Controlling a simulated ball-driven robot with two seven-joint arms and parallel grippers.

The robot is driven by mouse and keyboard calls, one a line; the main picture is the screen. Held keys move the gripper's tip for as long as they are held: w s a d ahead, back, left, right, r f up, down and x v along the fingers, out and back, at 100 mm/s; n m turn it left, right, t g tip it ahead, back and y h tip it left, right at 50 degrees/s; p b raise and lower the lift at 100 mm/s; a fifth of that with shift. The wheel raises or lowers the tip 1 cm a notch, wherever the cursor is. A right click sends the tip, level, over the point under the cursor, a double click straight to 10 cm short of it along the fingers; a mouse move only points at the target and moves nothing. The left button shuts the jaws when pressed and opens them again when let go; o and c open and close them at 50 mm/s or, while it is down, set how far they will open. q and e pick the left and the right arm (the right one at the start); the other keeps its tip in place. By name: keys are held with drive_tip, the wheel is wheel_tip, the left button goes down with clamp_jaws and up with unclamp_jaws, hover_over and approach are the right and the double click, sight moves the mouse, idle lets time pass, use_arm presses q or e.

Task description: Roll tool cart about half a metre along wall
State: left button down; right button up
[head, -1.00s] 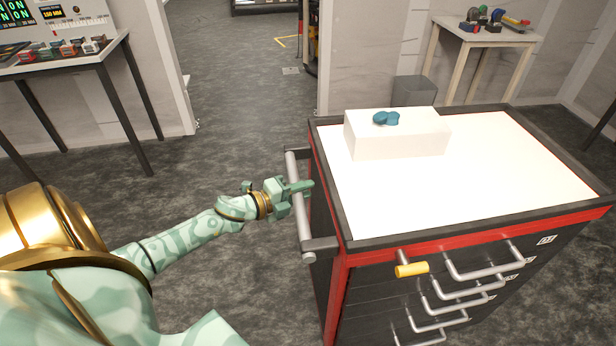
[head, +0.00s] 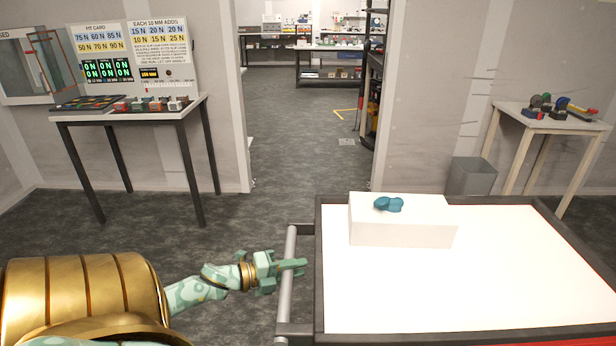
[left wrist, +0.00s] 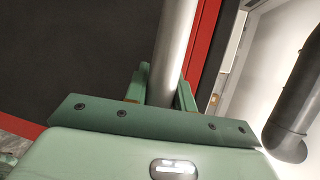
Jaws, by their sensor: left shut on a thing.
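The tool cart (head: 470,300) stands at the lower right of the head view, with a white top, a dark rim and a red edge. Its grey push handle (head: 287,275) runs along its left side. My left gripper (head: 283,268) is at this handle. In the left wrist view, the gripper's fingers (left wrist: 160,90) stand on either side of the handle bar (left wrist: 174,45), shut on it. The dark and red cart side lies behind the bar. My right gripper is not in view.
A white block (head: 400,228) with a blue object (head: 388,204) on it sits on the cart top. A doorway opens ahead, with clear floor (head: 300,130). A table (head: 130,116) stands at left; a small table (head: 550,121) and a grey bin (head: 470,177) stand at right.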

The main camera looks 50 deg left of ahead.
use_arm(q)
drive_tip(key=shift+s+a+f, duration=0.1)
drive_tip(key=shift+s+a, duration=0.2)
drive_tip(key=shift+s, duration=0.2)
drive_tip(key=c, duration=1.2)
unclamp_jaws()
drive_tip(key=shift+w, duration=0.1)
drive_tip(key=shift+o, duration=0.2)
drive_tip(key=p+v, duration=0.2)
drive_tip(key=v, duration=1.4)
drive_tip(key=shift+a, duration=0.25)
